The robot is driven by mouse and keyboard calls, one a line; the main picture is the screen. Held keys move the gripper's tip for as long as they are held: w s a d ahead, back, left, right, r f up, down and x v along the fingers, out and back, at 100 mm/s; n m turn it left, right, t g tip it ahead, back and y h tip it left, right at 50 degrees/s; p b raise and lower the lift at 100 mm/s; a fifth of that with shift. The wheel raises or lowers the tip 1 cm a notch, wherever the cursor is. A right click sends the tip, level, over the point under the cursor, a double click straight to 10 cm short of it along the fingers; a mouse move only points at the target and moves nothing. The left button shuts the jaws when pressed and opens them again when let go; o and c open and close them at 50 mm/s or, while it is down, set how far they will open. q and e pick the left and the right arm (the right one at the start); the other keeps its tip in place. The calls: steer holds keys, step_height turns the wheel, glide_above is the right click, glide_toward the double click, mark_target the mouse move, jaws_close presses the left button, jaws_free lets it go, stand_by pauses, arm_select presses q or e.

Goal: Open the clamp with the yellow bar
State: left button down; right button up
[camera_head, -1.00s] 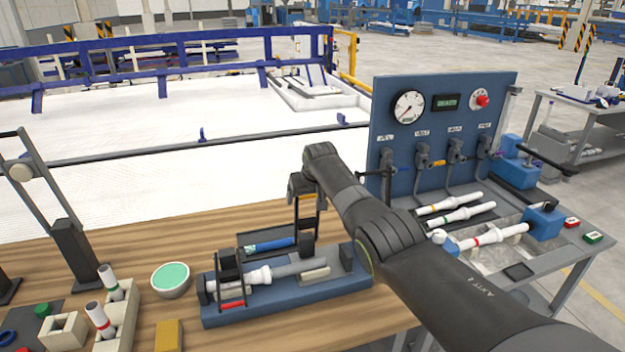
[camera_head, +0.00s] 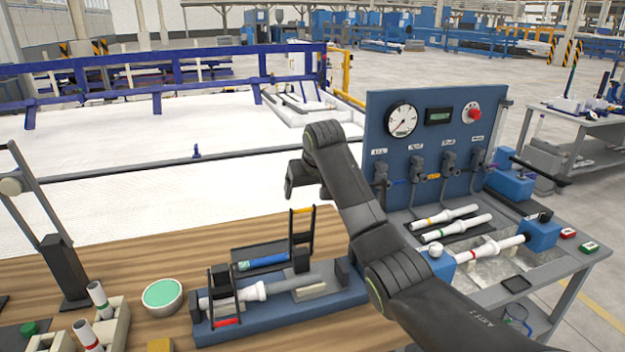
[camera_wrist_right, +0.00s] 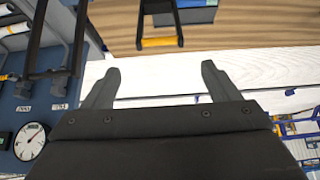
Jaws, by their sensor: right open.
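The clamp with the yellow bar (camera_head: 302,211) stands upright at the back of the blue fixture (camera_head: 345,304), its black frame raised clear of the pipe. Its yellow bar also shows in the right wrist view (camera_wrist_right: 158,42), beyond my fingertips. My right gripper (camera_wrist_right: 161,72) is open and empty, apart from the bar. In the head view it hangs above and behind the clamp, its fingertips hard to make out. A white and grey pipe (camera_head: 256,290) lies in the fixture. A second clamp with a red bar (camera_head: 227,322) is at its left end, bar low at the front. My left gripper is out of view.
A blue tube (camera_head: 265,262) lies in a dark tray behind the pipe. A green-topped bowl (camera_head: 162,296) and beige pipe holders (camera_head: 115,322) stand at left. A blue gauge panel (camera_head: 430,150) rises at right, near my right arm.

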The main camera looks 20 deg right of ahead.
steer(key=b+v, duration=0.1)
steer(key=v, duration=0.5)
